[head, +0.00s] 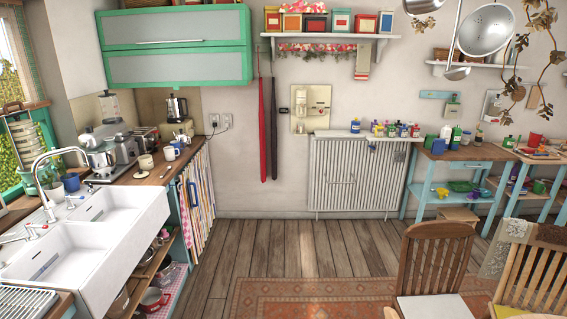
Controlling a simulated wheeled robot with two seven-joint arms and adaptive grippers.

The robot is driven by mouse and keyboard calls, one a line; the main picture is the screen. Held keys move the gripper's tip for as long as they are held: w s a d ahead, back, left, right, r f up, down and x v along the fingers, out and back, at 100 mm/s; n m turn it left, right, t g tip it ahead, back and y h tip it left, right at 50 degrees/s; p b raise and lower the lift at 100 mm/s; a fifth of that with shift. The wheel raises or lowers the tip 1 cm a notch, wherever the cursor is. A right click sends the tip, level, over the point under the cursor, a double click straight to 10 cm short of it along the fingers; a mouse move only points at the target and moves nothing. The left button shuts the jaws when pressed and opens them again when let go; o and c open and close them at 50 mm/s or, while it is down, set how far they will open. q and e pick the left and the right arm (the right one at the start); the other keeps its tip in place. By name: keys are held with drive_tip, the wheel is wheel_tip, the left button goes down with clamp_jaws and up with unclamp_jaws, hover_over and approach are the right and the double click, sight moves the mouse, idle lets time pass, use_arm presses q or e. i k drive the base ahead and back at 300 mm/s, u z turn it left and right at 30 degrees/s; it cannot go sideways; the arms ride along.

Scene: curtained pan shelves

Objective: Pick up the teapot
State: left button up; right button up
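I cannot make out a clear teapot in the head view. A silver and dark pot-like item (177,108) stands farther back near the wall corner, also unclear. A blue-white mug (169,153) and a light cup (146,162) stand on the counter near its right edge. Neither of my grippers is in view.
A white double sink (120,213) with taps fills the left front. Open shelves below hold pans, such as a red pot (153,298). Wooden chairs (436,255) stand at the lower right. The wooden floor (262,248) between is clear, with a red rug (330,298).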

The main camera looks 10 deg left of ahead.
sight(185, 138)
drive_tip(key=u, duration=0.3)
drive_tip(key=i, duration=1.95)
drive_tip(key=u, duration=0.6)
drive_tip(key=i, duration=2.05)
drive_tip(key=u, duration=0.3)
drive_tip(key=k, duration=0.5)
drive_tip(key=z, duration=0.7)
drive_tip(key=i, duration=1.6)
drive_tip(key=u, duration=0.4)
